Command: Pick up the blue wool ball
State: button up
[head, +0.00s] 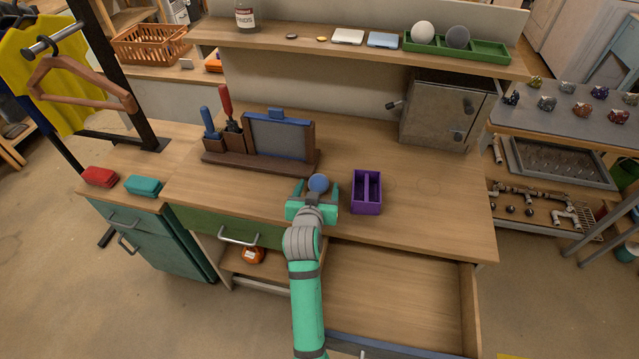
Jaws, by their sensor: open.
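The blue wool ball (318,182) is a small round blue ball on the wooden bench top, in front of the tool holder. My gripper (319,191) is teal and open, pointing away from me over the bench. Its two fingers stand left and right of the ball, and the ball shows between or just beyond the fingertips. I cannot tell whether either finger touches it. The ball's near lower side is hidden by my gripper.
A purple divided box (367,208) stands close right of my gripper. A wooden tool holder (216,158) with a framed panel stands behind left. A metal box (440,118) stands at the back right. An open drawer (395,300) juts out at the front. The bench right of the purple box is clear.

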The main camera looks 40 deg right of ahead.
jog(key=shift+w+d+f, duration=0.15)
jog(key=shift+w, duration=0.2)
jog(key=shift+s, duration=0.1)
jog(key=c, duration=1.1)
